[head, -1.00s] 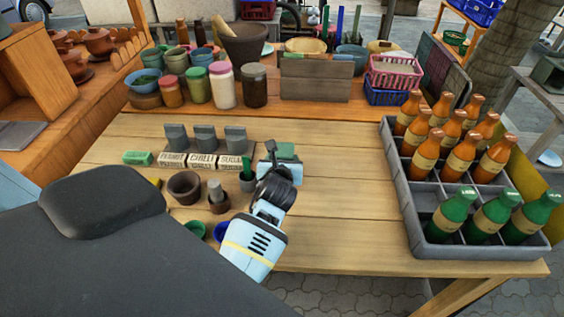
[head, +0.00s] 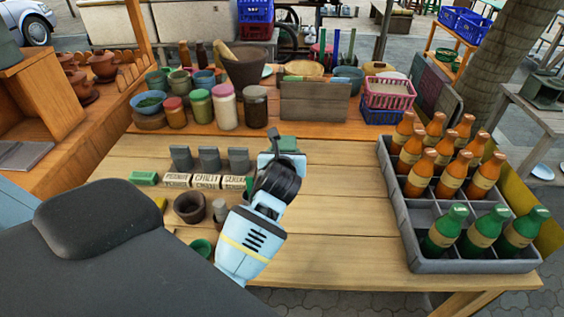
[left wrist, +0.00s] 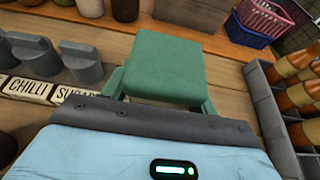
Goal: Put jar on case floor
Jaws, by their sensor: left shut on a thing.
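Several lidded jars stand in a row at the back of the table: a red-lidded one (head: 177,114), a green-lidded one (head: 201,106), a pink-lidded one (head: 224,104) and a dark one (head: 255,106). The grey divided case (head: 405,225) at the right holds orange and green bottles. A strip of its bare floor shows between the bottle groups. My left gripper (head: 284,158) is over the table's middle, left of the case, shut on a green block-like thing. This green thing (left wrist: 168,66) shows large in the left wrist view; its underside is hidden. My right gripper is not visible.
Labelled blocks (head: 206,181), a dark bowl (head: 189,208) and a green bowl (head: 201,248) lie left of the gripper. A wooden board (head: 314,101) and pink basket (head: 390,92) stand behind. The table between gripper and case is clear.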

